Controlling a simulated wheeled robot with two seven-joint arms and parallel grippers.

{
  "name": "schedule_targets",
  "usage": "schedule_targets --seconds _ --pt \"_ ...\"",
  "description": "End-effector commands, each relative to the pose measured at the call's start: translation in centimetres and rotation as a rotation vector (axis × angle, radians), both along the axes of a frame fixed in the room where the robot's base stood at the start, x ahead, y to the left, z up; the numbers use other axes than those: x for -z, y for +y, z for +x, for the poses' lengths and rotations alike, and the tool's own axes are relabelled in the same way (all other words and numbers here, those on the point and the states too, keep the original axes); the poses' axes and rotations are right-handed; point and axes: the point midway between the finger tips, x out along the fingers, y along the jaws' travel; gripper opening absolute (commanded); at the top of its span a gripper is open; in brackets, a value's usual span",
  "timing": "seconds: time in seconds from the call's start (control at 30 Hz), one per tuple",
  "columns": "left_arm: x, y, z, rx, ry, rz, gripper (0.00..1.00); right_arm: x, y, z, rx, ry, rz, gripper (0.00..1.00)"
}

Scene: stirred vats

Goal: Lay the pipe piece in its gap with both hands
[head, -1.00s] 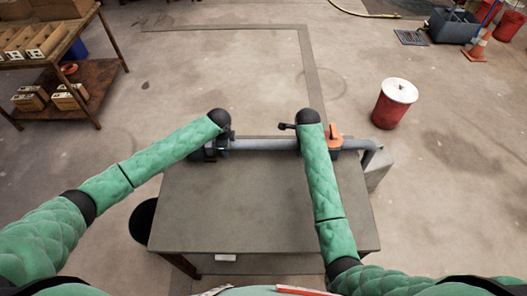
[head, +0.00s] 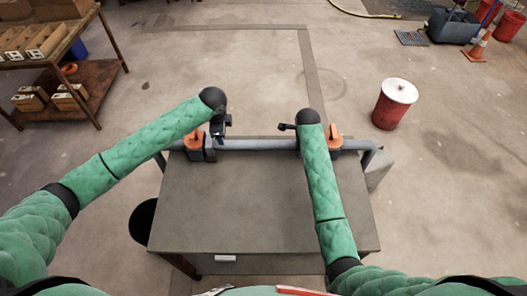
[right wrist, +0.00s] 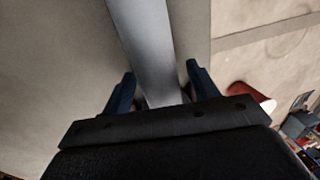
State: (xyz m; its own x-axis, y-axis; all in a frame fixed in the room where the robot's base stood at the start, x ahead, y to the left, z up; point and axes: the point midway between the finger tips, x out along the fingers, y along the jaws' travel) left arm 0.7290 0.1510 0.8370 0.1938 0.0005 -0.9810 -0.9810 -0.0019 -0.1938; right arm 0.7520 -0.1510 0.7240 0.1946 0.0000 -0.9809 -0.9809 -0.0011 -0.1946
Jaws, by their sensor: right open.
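The grey pipe piece (head: 258,145) lies level along the far edge of the table, in line with the fixed pipe at both sides. A left holder with an orange part (head: 194,139) is at its left end, and a right one with an orange part (head: 335,143) is near its right end. My left gripper (head: 221,130) is above and beside the pipe's left end, apart from the left holder; its jaws are too small to read. My right gripper (right wrist: 160,80) is open, with a finger on each side of the pipe (right wrist: 147,40). In the head view my right arm hides it.
The table top (head: 255,205) is bare in front of the pipe. A red bucket with a white lid (head: 395,104) stands on the floor to the right. A shelf with boxes (head: 70,85) is at the far left. The floor behind the table is mostly clear.

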Motion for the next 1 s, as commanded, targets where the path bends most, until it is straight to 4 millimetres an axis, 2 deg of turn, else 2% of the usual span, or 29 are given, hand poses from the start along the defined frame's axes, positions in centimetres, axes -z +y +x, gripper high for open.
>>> schedule_targets --seconds 0.17,0.7,1.0 --pt "-0.3 0.0 -0.1 0.0 -0.001 0.0 0.59 -1.1 0.1 -0.2 0.0 -0.002 0.001 0.59" --pt "-0.3 0.0 0.0 0.001 -0.001 -0.001 0.59 -10.2 0.0 -1.9 0.001 -0.002 0.0 0.59" --pt "-0.3 0.0 0.0 0.001 -0.001 -0.001 0.59 -11.7 0.0 -2.3 0.0 0.0 0.001 0.59"
